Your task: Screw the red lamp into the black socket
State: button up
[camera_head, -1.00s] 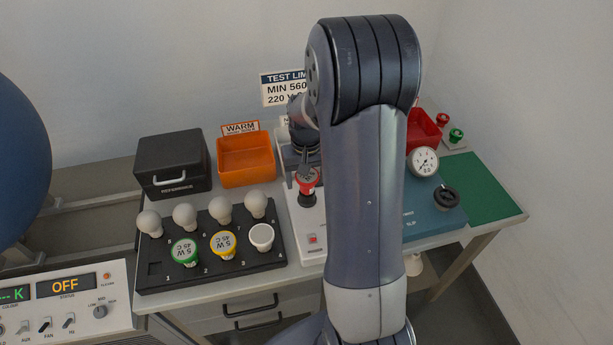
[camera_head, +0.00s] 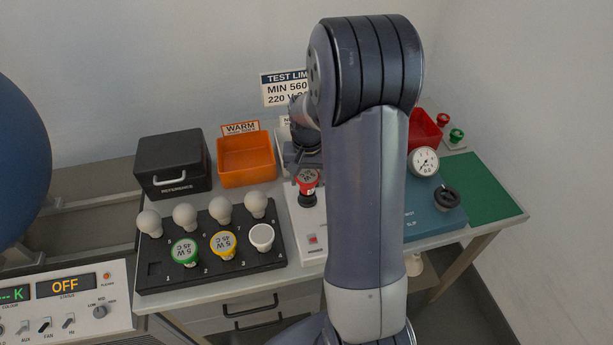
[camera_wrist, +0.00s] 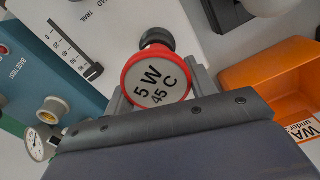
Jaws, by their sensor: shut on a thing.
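The red lamp (camera_head: 307,182) is a red-rimmed bulb with a pale end marked 5 W 45 C. It stands over the black socket (camera_head: 307,200) on the white test unit; how deep it sits cannot be told. In the wrist view the lamp (camera_wrist: 158,77) fills the middle, with part of the black socket (camera_wrist: 158,36) showing behind it. My gripper (camera_wrist: 160,88) is shut on the lamp, a grey finger at each side. In the head view my gripper (camera_head: 304,160) is mostly hidden behind my arm.
A black tray (camera_head: 200,276) with white bulbs and green, yellow and white-capped lamps stands left. An orange bin (camera_head: 246,163) and black reference box (camera_head: 172,163) stand behind it. A blue unit (camera_head: 425,226) with a gauge (camera_head: 424,162) lies right. The green mat (camera_head: 486,195) is clear.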

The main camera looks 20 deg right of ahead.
jog(key=m, duration=0.5)
jog(key=shift+s+f, duration=0.1)
jog(key=shift+s, duration=0.2)
jog(key=m, duration=0.4)
jog(key=shift+s+d+m, duration=0.1)
jog(key=shift+s+m, duration=0.15)
jog(key=shift+m, duration=0.15)
jog(key=m, duration=0.5)
jog(key=shift+s, duration=0.25)
jog(key=m, duration=0.4)
jog(key=shift+s+f+m, duration=0.1)
jog(key=shift+s+m, duration=0.1)
jog(key=shift+m, duration=0.2)
jog(key=o, duration=0.9)
jog(key=shift+c, duration=0.2)
jog(key=shift+w+d, duration=0.1)
